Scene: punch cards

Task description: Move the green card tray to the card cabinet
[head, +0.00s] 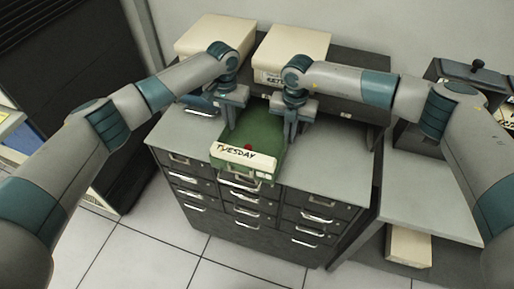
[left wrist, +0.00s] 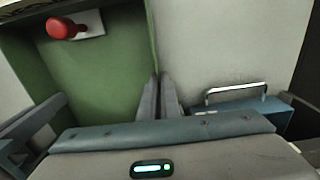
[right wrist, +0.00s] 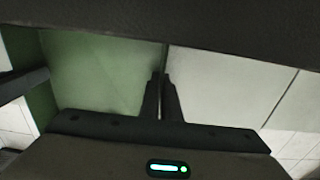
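The green card tray (head: 262,138), with a white "TUESDAY" label on its front, is over the front middle of the grey top of the card cabinet (head: 330,178). I cannot tell whether it rests on that top or hangs just above it. My left gripper (head: 233,123) is shut on the tray's left side wall; in the left wrist view the green inside (left wrist: 105,85) and a red knob show. My right gripper (head: 291,136) is shut on the right side wall, with the green inside also in the right wrist view (right wrist: 95,75). The tray's rear is partly hidden.
Two cream boxes (head: 215,37) (head: 293,50) stand on the raised back shelf. A blue thing with a metal handle (head: 202,104) lies left of the tray. A dark box (head: 470,72) stands at right, and a cream box (head: 408,246) lies low. The cabinet top's right side is clear.

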